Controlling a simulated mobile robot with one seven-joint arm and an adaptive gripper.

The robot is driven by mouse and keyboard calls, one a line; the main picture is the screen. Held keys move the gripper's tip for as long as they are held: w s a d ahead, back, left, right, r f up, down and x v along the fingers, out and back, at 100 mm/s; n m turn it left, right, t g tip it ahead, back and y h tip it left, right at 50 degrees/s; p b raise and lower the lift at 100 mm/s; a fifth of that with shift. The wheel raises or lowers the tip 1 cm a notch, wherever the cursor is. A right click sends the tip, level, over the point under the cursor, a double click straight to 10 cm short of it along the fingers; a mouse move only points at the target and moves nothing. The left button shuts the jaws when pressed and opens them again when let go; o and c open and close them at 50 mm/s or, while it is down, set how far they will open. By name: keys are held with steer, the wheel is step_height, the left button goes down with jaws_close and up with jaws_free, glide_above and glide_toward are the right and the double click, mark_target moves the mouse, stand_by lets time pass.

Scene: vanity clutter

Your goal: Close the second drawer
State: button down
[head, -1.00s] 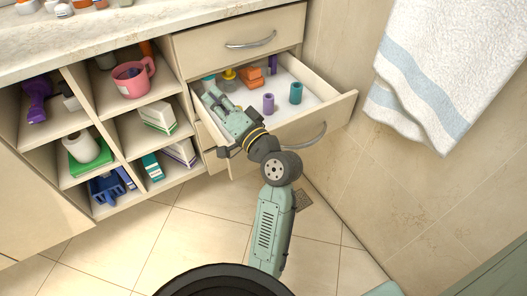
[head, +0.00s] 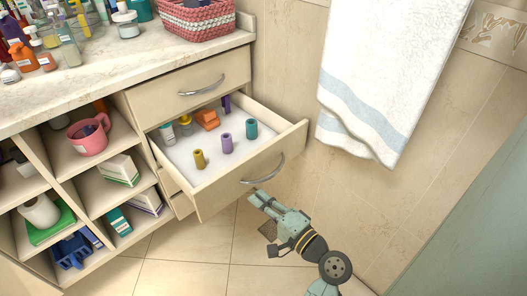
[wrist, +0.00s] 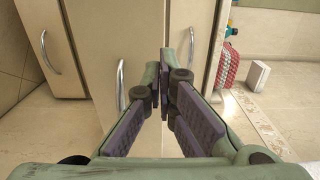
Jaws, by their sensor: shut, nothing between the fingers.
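The second drawer (head: 230,187) is beige with a curved silver handle (head: 264,169). It stands pulled out below the closed top drawer (head: 190,90), its white inside showing. In the head view my gripper (head: 256,194) is outside the drawer, in front of its face and just below the handle. In the wrist view, which is turned sideways, the shut, empty fingers (wrist: 164,60) point at the drawer front, beside its handle (wrist: 120,85). I cannot tell whether the fingertips touch the front.
The drawer holds a yellow cylinder (head: 200,160), a purple cylinder (head: 227,144), a teal cylinder (head: 251,129) and an orange item (head: 207,119). Open cubbies (head: 105,190) are at left. A towel (head: 375,90) hangs on the right wall. Tiled floor (head: 190,260) lies clear in front.

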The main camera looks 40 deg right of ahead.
mark_target(230, 173)
steer(key=w, duration=0.3)
steer(key=w+p, duration=0.1)
steer(key=w, duration=0.2)
steer(key=w+p, duration=0.1)
steer(key=w, duration=0.2)
steer(key=shift+w+a, duration=0.3)
steer(key=shift+a, duration=0.1)
steer(key=shift+w, duration=0.15)
steer(key=w+a+b, duration=0.2)
steer(key=w+b, duration=0.3)
steer(key=w, duration=2.4)
steer(key=shift+w+a, duration=0.15)
steer(key=shift+w, duration=0.25)
